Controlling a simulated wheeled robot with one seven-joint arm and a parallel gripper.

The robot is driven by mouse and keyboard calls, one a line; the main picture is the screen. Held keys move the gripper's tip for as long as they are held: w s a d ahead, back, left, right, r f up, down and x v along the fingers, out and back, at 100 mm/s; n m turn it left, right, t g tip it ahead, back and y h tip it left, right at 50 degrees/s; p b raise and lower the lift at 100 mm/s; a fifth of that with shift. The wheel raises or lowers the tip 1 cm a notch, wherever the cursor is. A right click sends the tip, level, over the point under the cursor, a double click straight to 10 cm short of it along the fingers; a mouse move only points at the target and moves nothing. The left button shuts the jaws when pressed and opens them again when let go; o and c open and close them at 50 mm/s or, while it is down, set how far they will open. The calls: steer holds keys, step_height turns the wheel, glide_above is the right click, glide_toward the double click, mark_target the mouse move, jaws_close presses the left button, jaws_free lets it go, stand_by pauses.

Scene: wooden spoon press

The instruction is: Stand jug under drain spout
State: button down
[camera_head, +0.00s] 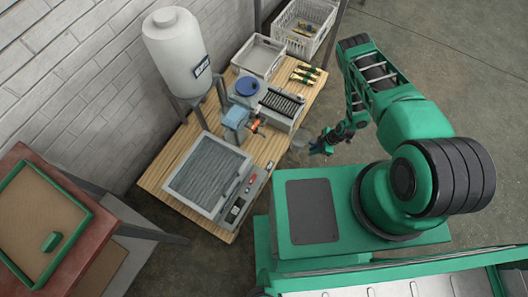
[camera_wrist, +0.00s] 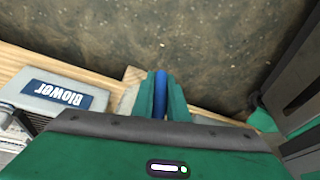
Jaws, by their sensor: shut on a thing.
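A small clear jug (camera_head: 299,143) is faint in the head view, beside the right edge of the wooden bench. My gripper (camera_head: 322,146) is just right of it, off the bench edge. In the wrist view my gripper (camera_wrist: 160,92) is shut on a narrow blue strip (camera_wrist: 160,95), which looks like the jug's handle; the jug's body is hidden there. A blue pump-like unit (camera_head: 236,118) with an orange-red fitting (camera_head: 256,127) stands mid-bench. I cannot make out which part is the drain spout.
Open floor lies right.

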steer(key=s+a+f, duration=0.1)
steer(key=s+f, duration=0.1)
steer(key=s, duration=0.2)
steer(key=shift+m, duration=0.3)
steer(key=w+a, duration=0.1)
steer(key=a, duration=0.4)
steer(key=w+a, duration=0.1)
steer(key=a, duration=0.4)
steer(key=w+a, duration=0.2)
steer(key=a, duration=0.4)
steer(key=shift+r, duration=0.15)
steer(key=shift+x, duration=1.25)
steer(key=shift+w+a+f, duration=0.15)
steer(key=shift+f, duration=0.45)
steer(key=c, duration=1.7)
jaws_free()
steer(key=shift+c, duration=0.2)
